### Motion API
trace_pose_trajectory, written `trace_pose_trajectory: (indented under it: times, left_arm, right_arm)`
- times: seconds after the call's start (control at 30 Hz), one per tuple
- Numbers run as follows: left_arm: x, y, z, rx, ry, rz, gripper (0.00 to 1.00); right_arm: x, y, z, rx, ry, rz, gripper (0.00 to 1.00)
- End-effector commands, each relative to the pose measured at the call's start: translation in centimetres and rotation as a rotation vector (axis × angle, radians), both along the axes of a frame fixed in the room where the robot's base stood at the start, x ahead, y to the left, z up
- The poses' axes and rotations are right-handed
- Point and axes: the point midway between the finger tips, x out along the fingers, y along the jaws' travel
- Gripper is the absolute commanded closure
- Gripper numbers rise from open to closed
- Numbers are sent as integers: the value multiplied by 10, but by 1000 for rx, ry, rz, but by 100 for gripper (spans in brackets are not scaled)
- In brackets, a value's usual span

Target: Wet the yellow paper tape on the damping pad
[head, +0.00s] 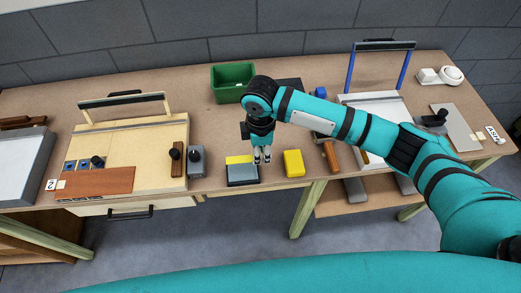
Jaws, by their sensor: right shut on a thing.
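The damping pad (242,176) is a dark grey-blue rectangular block near the front edge of the bench. The yellow paper tape (238,159) shows as a flat yellow strip along the pad's far side; I cannot tell whether it touches the pad's top. My right gripper (262,159) points down at the pad's right far corner, at the strip's right end. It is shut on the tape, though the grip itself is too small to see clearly. A separate yellow block (293,163) lies on the bench to the right. My left gripper is not in view.
A wooden board with a frame (150,132) and a grey box (196,161) stand to the left. A green bin (231,78) is behind. A blue-legged frame (350,70) and a wooden-handled tool (330,155) are on the right. The bench's front edge is close to the pad.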

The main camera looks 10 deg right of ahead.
Motion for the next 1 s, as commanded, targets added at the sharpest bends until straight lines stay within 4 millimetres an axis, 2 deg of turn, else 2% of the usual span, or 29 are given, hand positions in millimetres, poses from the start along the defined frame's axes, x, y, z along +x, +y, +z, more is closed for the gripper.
trace_pose_trajectory:
  times: [0.1,0.27,0.43,0.7,1.0]
  left_arm:
    - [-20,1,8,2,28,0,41]
    - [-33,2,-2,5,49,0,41]
    - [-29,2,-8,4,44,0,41]
    - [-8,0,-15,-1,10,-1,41]
    - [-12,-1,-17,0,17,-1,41]
  right_arm:
    - [-1,0,3,0,1,1,88]
    - [0,0,-15,0,1,2,88]
    - [-1,0,-32,0,1,2,88]
    - [0,1,-56,1,1,2,88]
    - [0,0,-62,1,-1,3,88]
